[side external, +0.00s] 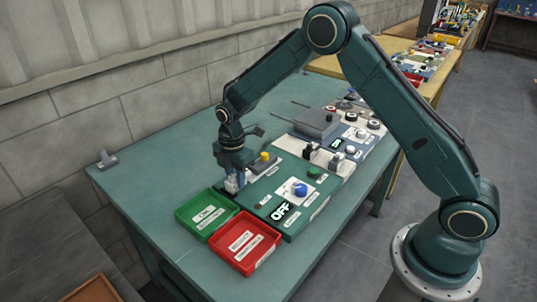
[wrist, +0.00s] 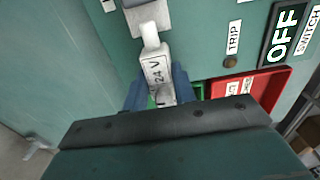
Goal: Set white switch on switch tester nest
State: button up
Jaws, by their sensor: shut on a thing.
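My gripper (side external: 237,179) is at the near left edge of the switch tester (side external: 295,217), just above the green tray. In the wrist view its blue fingers (wrist: 160,92) are shut on the white switch (wrist: 156,70), which is marked "24 V" and has a white lever pointing up the picture. The switch also shows small in the side view (side external: 231,187). A light grey block (wrist: 147,17) lies just beyond the lever in the wrist view; it may be the nest. I cannot tell whether the switch touches it. The tester's display reads OFF.
The green tray (side external: 181,213) and the red tray (side external: 274,241) stand in front of the tester. More panels with switches stand behind.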

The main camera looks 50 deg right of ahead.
dwell(0.3)
jog(key=o, duration=1.1)
jog(key=shift+r, duration=0.15)
notch_tip(320, 180, up, 14)
jog(key=shift+f, duration=0.2)
notch_tip(320, 180, up, 7)
dwell(1.1)
dwell(0.6)
